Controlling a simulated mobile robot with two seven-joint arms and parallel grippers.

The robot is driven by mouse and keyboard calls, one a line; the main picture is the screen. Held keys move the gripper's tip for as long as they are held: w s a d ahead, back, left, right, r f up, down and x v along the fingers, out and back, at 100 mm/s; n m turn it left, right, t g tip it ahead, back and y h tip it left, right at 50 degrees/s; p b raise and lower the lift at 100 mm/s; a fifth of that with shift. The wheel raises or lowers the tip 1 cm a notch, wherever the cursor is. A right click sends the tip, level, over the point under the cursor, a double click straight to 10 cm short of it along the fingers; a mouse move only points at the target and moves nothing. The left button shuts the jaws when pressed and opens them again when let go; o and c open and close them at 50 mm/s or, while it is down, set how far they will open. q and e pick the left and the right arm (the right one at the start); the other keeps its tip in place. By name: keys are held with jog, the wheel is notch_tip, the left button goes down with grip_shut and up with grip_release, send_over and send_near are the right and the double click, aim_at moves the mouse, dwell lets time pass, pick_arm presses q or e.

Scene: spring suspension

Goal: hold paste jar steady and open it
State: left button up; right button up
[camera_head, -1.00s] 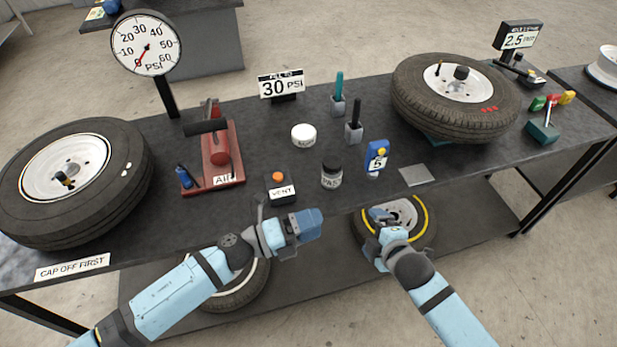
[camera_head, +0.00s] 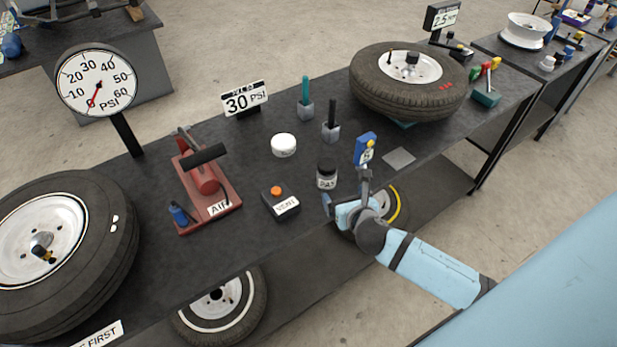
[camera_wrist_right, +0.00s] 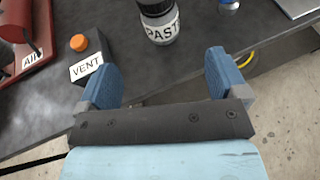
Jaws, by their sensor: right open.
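The paste jar (camera_head: 327,175) stands upright near the bench's front edge, with a black lid and a pale label reading "PAS". It also shows at the top of the right wrist view (camera_wrist_right: 158,22), its label reading "PAST" and its upper part cut off. My right gripper (camera_head: 346,193) is open and empty at the front edge, close to the jar on the near side. In the wrist view the jar lies ahead of the two blue fingers (camera_wrist_right: 164,75), apart from them. My left gripper is not in view.
On the bench (camera_head: 240,250), a "VENT" box (camera_head: 281,202) with an orange button stands left of the jar and a white round tub (camera_head: 283,145) behind it. A blue gauge (camera_head: 364,150) stands to its right. A red air pump (camera_head: 207,185) and tyre (camera_head: 410,80) stand farther off.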

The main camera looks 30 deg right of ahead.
aim_at(330, 174)
jog(key=x, duration=0.8)
jog(key=shift+w+d, duration=0.15)
jog(key=shift+w, duration=0.1)
jog(key=shift+p+x, duration=0.5)
jog(key=shift+x, duration=2.25)
jog(key=shift+r, duration=0.15)
jog(key=c, duration=1.1)
jog(key=shift+r, duration=0.65)
notch_tip(330, 174, up, 19)
jog(key=shift+f+p, duration=0.1)
jog(key=shift+p, duration=0.3)
